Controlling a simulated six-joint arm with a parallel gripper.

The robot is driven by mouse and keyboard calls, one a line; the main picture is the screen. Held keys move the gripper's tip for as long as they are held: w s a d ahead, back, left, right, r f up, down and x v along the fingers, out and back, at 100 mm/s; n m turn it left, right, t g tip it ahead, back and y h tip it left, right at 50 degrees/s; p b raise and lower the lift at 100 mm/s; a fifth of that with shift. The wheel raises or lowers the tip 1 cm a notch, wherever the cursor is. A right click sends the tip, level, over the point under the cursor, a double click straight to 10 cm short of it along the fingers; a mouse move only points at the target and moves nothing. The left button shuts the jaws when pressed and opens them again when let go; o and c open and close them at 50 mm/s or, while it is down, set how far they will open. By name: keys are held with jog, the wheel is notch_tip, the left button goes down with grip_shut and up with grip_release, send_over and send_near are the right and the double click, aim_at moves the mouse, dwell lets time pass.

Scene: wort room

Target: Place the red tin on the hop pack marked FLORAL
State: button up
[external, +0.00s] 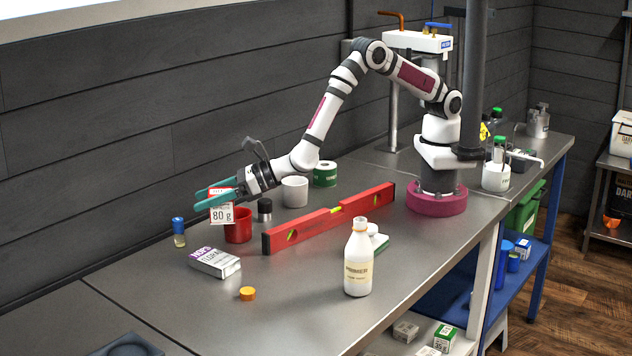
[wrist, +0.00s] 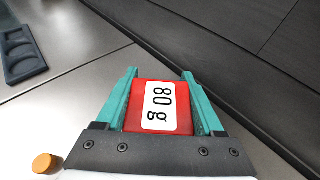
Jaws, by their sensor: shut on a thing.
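The red tin, with a white "80 g" label, is held between the teal fingers of my gripper (wrist: 160,76). In the wrist view the red tin (wrist: 158,106) fills the space between the fingers. In the external view my gripper (external: 208,196) holds the tin (external: 222,214) above the bench, in front of a red cup. The hop pack (external: 215,263), a white box with a purple end, lies flat on the bench below and nearer the camera. Its lettering is small and looks like FLORAL. The pack does not show in the wrist view.
A red spirit level (external: 330,217) lies right of the pack. A red cup (external: 238,230), a blue-capped vial (external: 179,232) and a dark canister (external: 265,210) stand nearby. An orange cap (external: 247,293), white bottle (external: 358,262) and dark tray (wrist: 22,45) are also out.

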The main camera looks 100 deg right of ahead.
jog(key=a, duration=0.1)
jog(key=a+f, duration=0.2)
jog(key=shift+w+a, duration=0.1)
jog(key=shift+w, duration=0.15)
send_over(209, 251)
notch_tip(209, 251, down, 4)
jog(key=shift+f, duration=0.1)
jog(key=shift+f, duration=0.1)
jog(key=o, duration=1.5)
